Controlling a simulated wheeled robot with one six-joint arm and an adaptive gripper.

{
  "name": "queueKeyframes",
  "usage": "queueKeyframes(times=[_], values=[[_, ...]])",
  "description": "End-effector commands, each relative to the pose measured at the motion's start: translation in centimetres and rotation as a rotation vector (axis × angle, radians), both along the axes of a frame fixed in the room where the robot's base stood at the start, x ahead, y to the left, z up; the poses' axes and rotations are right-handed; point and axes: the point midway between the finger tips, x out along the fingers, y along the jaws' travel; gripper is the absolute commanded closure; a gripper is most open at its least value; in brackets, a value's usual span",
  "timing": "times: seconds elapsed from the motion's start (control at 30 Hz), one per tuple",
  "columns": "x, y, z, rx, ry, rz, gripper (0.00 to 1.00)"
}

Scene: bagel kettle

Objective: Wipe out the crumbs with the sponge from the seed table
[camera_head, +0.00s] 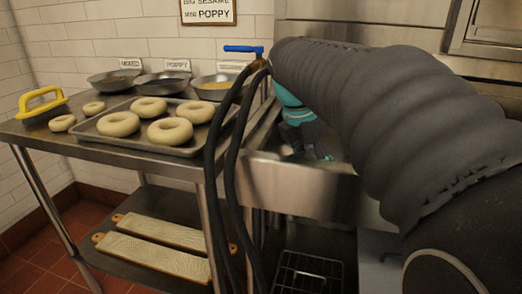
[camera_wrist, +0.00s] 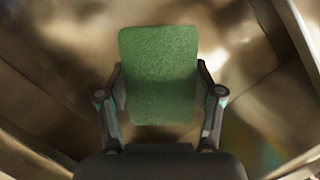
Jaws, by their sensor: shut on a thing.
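A green sponge (camera_wrist: 158,60) is clamped between the two fingers of my gripper (camera_wrist: 160,82) in the wrist view. Blurred brown metal with sloping walls lies beyond it; I cannot tell whether the sponge touches it. In the head view my gripper (camera_head: 308,152) points down into a steel basin (camera_head: 290,186), its tip partly hidden by the front wall, and the sponge is not visible there. A steel table (camera_head: 105,155) on the left, with seed bowls, may be the seed table. I cannot make out crumbs.
A tray (camera_head: 200,148) of bagels, several bowls including the poppy bowl (camera_head: 163,84), and a yellow-handled tool (camera_head: 42,102) crowd the table. Long boards (camera_head: 155,258) lie on its lower shelf. Black hoses (camera_head: 232,185) hang before the table's right end.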

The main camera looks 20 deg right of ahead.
Motion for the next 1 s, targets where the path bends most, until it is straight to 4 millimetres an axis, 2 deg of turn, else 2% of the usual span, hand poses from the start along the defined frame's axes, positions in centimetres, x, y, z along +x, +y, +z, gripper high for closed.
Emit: queueKeyframes(times=[1.0], values=[[4.2,-2.7,-0.4,-0.002,-0.001,0.002,0.62]])
